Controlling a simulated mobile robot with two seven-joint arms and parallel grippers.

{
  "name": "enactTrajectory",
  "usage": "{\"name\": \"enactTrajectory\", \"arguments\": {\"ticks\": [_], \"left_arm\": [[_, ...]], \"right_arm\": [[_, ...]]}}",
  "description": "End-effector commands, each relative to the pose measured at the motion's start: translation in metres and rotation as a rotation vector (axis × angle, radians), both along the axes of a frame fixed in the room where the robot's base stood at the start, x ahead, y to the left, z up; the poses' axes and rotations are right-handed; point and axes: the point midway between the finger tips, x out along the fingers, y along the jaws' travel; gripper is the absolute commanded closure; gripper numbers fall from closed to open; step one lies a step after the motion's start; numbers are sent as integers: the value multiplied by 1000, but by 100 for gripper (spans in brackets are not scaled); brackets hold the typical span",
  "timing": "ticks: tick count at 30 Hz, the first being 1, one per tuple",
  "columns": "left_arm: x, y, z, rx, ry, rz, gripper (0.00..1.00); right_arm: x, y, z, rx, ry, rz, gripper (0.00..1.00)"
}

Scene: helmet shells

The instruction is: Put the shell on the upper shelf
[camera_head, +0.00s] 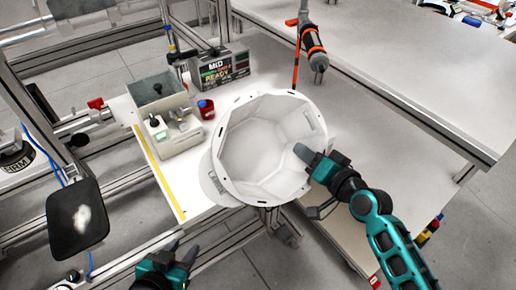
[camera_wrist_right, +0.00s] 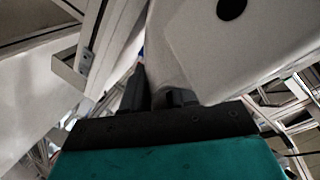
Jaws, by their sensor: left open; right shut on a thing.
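The white helmet shell (camera_head: 265,140) shows in the middle of the head view, its hollow side facing up toward the camera. My right gripper (camera_head: 303,155) is shut on the right side of its rim. In the right wrist view the right gripper's fingers (camera_wrist_right: 162,95) close on the white shell wall (camera_wrist_right: 240,50), which has a dark round hole. My left gripper (camera_head: 178,252) is open and empty at the lower left, apart from the shell. The shell covers part of the white table; I cannot tell whether it touches it. I cannot tell which surface is the upper shelf.
A hanging tool (camera_head: 312,48) is behind the shell. A grey bench (camera_head: 420,110) lies right. A dark panel (camera_head: 77,220) stands left.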

Motion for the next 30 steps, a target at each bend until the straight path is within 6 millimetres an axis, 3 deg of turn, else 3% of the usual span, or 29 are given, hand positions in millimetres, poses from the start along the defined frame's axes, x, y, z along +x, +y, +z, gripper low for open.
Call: {"name": "enactTrajectory", "arguments": {"ticks": [6, 22, 30], "left_arm": [[0, 0, 0, 0, -1, 1, 57], [-2, 1, 0, 2, 5, 1, 57], [-3, 1, 9, 1, 7, 2, 57]], "right_arm": [[0, 0, 0, -1, 1, 0, 100], [0, 0, 4, 1, 0, 0, 100], [0, 0, 35, 4, -6, 0, 100]]}}
